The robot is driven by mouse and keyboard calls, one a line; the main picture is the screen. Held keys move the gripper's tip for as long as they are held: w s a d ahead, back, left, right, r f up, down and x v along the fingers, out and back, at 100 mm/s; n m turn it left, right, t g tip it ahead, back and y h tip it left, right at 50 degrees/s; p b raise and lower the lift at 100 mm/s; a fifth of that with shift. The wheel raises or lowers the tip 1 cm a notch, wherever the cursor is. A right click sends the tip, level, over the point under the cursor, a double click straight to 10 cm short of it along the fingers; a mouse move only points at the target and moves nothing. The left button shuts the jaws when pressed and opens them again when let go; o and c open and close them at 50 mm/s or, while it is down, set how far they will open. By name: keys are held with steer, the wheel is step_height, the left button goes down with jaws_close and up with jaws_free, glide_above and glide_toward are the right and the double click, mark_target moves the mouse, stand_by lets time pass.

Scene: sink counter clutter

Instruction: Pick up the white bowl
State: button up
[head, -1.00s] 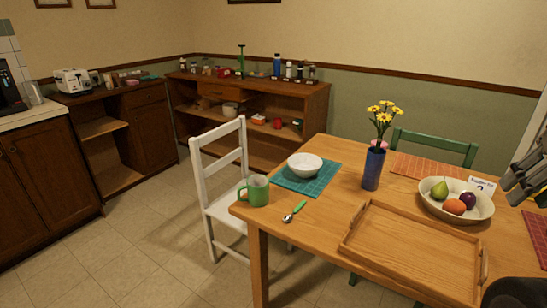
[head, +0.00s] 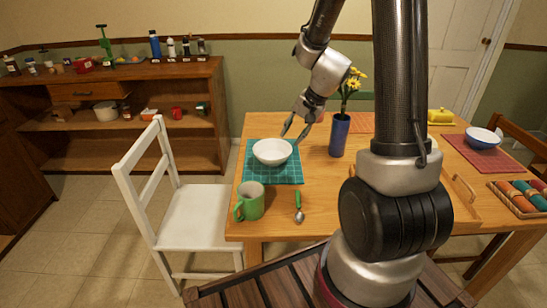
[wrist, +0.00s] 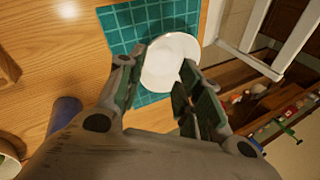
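The white bowl (head: 272,152) stands upright on a teal gridded placemat (head: 285,177) at the left part of the wooden table. My gripper (head: 296,132) is just behind and to the right of the bowl, above the table, with its fingers pointing down. In the wrist view my gripper (wrist: 160,68) is open and empty, its two fingers spread. The bowl (wrist: 168,62) shows beyond and between the fingertips, partly covered by them. I cannot tell whether a finger touches the bowl's rim.
A blue vase with yellow flowers (head: 339,135) stands to the right of my gripper. A blue-and-white bowl (head: 483,137) sits far right. A white chair (head: 190,215) stands left.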

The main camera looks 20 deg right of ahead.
steer(key=m, duration=0.2)
glide_above(286, 157)
steer(key=d, duration=0.2)
step_height(286, 157, down, 6)
steer(key=x, duration=0.5)
steer(key=d+x, duration=0.1)
steer(key=x, duration=0.1)
steer(key=shift+s+a+f, duration=0.1)
steer(key=shift+s+f, duration=0.05)
steer(key=shift+f, duration=0.3)
jaws_close()
